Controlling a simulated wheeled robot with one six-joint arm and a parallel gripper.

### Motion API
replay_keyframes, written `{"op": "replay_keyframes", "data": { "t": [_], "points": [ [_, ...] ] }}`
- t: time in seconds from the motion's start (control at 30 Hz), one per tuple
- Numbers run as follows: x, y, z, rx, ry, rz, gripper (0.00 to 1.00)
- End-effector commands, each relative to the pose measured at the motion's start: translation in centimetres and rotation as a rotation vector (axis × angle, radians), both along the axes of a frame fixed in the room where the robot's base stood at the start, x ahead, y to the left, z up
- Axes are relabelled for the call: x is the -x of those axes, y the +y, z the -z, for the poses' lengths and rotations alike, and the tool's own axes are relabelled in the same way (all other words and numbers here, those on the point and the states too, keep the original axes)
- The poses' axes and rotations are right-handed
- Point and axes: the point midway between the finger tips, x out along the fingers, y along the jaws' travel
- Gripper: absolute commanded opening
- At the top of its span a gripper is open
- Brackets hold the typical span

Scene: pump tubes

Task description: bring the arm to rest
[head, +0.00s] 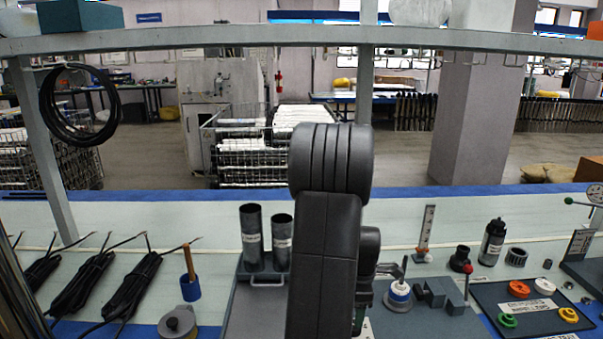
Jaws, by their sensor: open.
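My arm rises through the middle of the head view and hides what lies behind it. My gripper (391,269) shows only in part, to the right of the dark arm link. It is open, with no object visible in it, and sits just above and behind a white and blue round piece (399,297). I cannot tell whether they touch. Two dark tubes with white labels, a taller one (251,238) and a shorter one (282,243), stand upright in a grey tray (252,308) left of my arm.
Black cable bundles (98,283), a blue cup (190,289) with a wooden handle and a grey round part (178,322) lie left. A stepped grey block (439,295), a black bottle (492,243) and a dark tray (535,319) with coloured rings stand right. A shelf (250,35) crosses above.

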Motion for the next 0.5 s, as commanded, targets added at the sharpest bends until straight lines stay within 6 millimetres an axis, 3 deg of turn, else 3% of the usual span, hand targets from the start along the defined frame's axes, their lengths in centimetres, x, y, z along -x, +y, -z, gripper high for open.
{"op": "replay_keyframes", "data": {
  "t": [0.03,0.37,0.5],
  "points": [
    [-0.1,0.0,-1.3,0.001,-0.005,0.000,0.59],
    [0.1,0.0,-8.0,0.001,-0.005,0.000,0.59],
    [0.2,0.0,-4.9,-0.001,0.005,0.000,0.59]
  ]
}}
